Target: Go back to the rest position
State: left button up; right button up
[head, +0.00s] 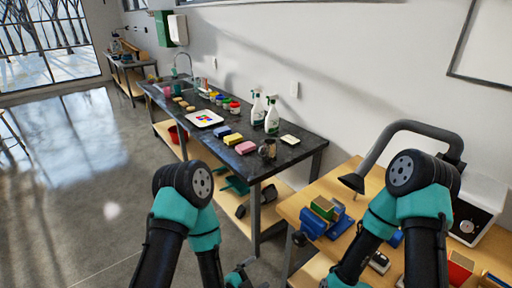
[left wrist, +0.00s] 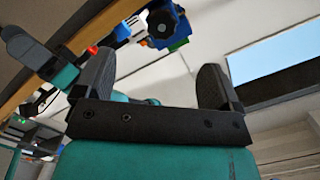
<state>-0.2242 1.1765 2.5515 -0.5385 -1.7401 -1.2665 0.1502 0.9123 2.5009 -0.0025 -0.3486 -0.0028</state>
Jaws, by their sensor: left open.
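My left gripper (head: 241,276) is only just in sight at the bottom edge of the head view, low in front of the gap between the two tables. In the left wrist view its two black fingers (left wrist: 155,88) stand wide apart with nothing between them. My left arm is folded, with its dark round joint high and the teal forearm pointing down. My right arm is folded in a similar way over the wooden workbench, and its gripper is out of the head view.
A wooden workbench (head: 293,208) on the right bears a blue vise (head: 318,224) and a red box (head: 460,268). A dark table (head: 292,150) behind holds spray bottles (head: 272,115), sponges (head: 245,147), a white tray (head: 205,112) and several jars. The floor (head: 75,190) at left is clear.

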pick_arm(q)
jog(key=s+a+f+n+g+y, duration=0.1)
jog(key=a+f+n+g+y, duration=0.15)
jog(key=a+f+n, duration=0.35)
jog(key=a+f+n+g+y, duration=0.2)
jog(key=a+f+n+y, duration=0.15)
jog(key=a, duration=0.35)
jog(key=s+a+f+n+g+y, duration=0.1)
jog(key=s+a+n+g+y, duration=0.1)
jog(key=s+a+n+g, duration=0.4)
jog(key=s+a+n, duration=0.2)
jog(key=a+n, duration=0.1)
jog(key=n, duration=0.1)
jog(key=shift+s+a+y, duration=0.3)
jog(key=shift+a+y, duration=0.05)
jog(key=shift+y, duration=0.05)
